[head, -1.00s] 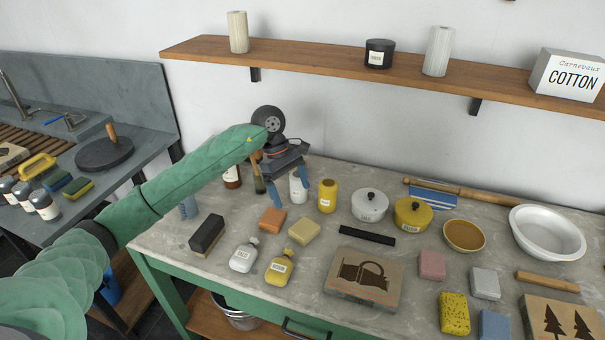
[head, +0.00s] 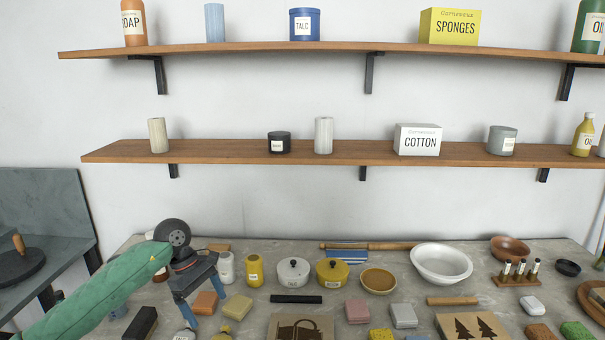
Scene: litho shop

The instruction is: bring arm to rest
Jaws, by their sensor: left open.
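My left arm comes in from the lower left in its green sleeve. My left gripper (head: 203,303) hangs over the left part of the stone-topped table (head: 385,263), with its blue fingers apart and pointing down. An orange block (head: 205,304) and a yellow block (head: 238,307) lie near its fingers. I see nothing held between the fingers. My right gripper is not in view.
Behind the gripper stand a white bottle (head: 226,268), a yellow jar (head: 254,270) and lidded pots (head: 293,271). A dark block (head: 141,324) lies at the left. Two shelves (head: 250,152) cross the wall above. The table is crowded.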

